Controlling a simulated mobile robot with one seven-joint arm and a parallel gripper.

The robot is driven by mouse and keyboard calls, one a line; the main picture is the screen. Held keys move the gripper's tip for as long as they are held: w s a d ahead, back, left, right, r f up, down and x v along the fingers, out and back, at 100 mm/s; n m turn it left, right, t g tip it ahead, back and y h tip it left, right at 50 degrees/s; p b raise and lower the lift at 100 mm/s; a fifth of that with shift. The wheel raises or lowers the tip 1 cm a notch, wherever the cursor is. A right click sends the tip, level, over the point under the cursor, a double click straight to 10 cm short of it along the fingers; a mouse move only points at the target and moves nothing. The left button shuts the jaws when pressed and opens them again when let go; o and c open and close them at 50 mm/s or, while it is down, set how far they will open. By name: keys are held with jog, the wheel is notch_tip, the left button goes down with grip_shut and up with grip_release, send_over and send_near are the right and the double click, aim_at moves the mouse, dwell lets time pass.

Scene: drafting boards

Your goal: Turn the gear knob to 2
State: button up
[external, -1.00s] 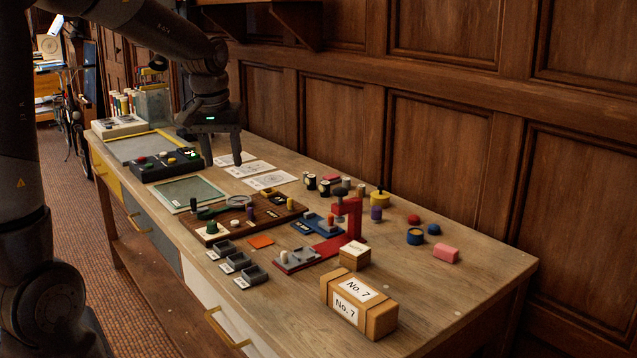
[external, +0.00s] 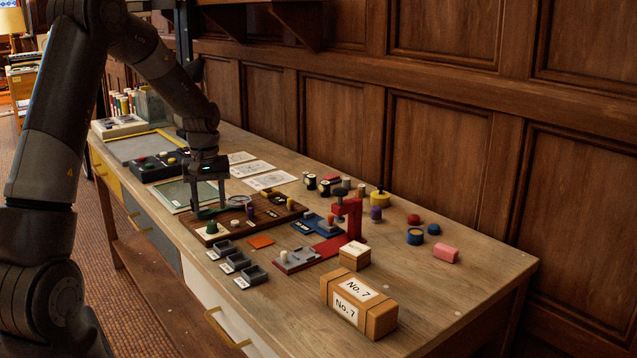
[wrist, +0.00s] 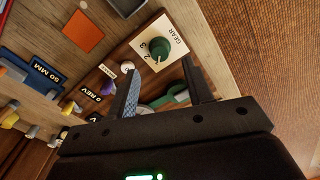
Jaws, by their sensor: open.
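The green gear knob (wrist: 159,49) sits on a white plate marked GEAR (wrist: 172,40), with numerals including 2 and 3 beside it, on a brown wooden board (wrist: 125,52). In the external view the knob (external: 212,228) is at the board's near-left corner. My gripper (wrist: 160,78) is open and empty, its two fingers apart over the board, with the knob just beyond the fingertips in the wrist view. In the external view my gripper (external: 208,203) hangs over the board's left end, close to the knob. The knob's exact pointer setting is too small to read.
A green-handled magnifier (external: 222,209) lies on the board beneath the gripper, and a white knob (wrist: 127,66) stands near the gear plate. Grey trays (external: 238,262), an orange square (external: 261,241) and a red press (external: 354,218) are nearby.

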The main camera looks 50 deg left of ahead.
aim_at(211, 222)
notch_tip(211, 222, down, 5)
jog(key=shift+f, duration=0.1)
dwell(0.3)
jog(key=c, duration=1)
jog(key=shift+m, duration=0.4)
jog(key=m, duration=0.3)
jog(key=shift+m, duration=2.5)
